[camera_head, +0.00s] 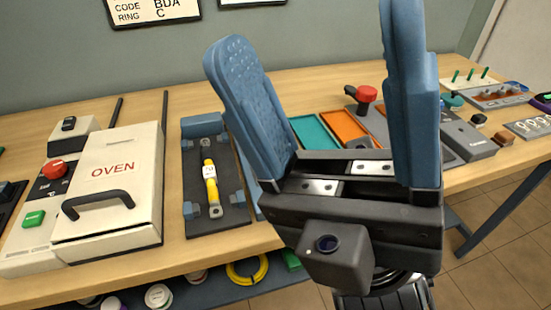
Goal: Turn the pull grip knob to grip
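My gripper (318,30) is in the middle and right of the head view, its two blue fingers spread wide with nothing between them. It is held above the front of the bench. A red knob (366,93) with a black lever stands on a grey device (376,122) behind the gripper, seen between the fingers. My right finger hides part of this device. I cannot read a pull or grip label, so I cannot tell for sure whether this is the pull grip knob. The gripper touches no knob.
A white oven box (120,165) with a black handle stands at left, beside red (54,169) and green (33,219) buttons. A dark tray (222,222) holds a yellow cylinder (210,182). Teal (312,133) and orange (343,126) trays lie behind my gripper. A grey box (468,138) stands at right.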

